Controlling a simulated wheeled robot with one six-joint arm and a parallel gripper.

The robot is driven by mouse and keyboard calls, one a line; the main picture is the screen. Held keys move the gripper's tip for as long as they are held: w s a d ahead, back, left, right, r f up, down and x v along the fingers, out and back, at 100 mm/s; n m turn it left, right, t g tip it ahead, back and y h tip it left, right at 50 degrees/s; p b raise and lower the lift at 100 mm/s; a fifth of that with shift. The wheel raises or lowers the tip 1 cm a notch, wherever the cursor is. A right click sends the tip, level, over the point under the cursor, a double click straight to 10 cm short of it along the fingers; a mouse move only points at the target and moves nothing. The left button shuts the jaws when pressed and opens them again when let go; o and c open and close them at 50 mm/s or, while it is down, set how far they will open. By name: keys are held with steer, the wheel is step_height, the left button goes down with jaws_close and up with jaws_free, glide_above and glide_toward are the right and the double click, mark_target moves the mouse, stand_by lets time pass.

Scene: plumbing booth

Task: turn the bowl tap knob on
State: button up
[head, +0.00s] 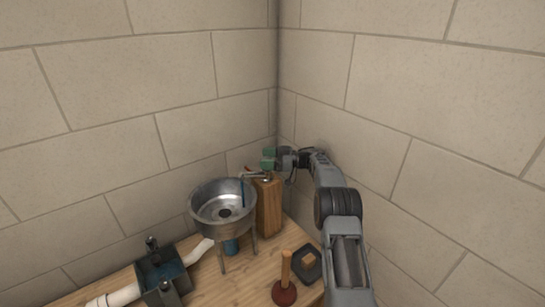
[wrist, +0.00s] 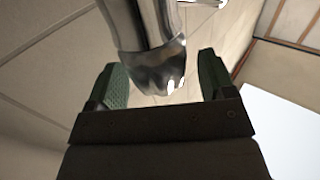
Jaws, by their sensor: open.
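The metal bowl (head: 223,206) stands on legs on the wooden bench. A wooden post (head: 269,208) stands just right of it and carries a silver tap (head: 257,175) with a small red part at its left. My gripper (head: 268,158) is just above the post's top, with its green fingertips close to the tap. In the wrist view, my gripper (wrist: 162,76) is open, its green pads wide apart. A shiny metal part (wrist: 153,62) shows between and beyond the pads, with no visible contact. I cannot tell whether this is the knob or another tap part.
Stone-block walls meet in a corner close behind the post and gripper. On the bench (head: 207,285) are a plunger (head: 285,291), a dark square tray (head: 307,264), a vise-like dark block (head: 161,275) and a white pipe (head: 118,297). A blue item (head: 231,246) stands under the bowl.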

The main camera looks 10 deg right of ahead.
steer(key=s+r+b, duration=0.5)
steer(key=s+r, duration=0.6)
steer(key=s, duration=0.3)
steer(key=shift+r, duration=0.25)
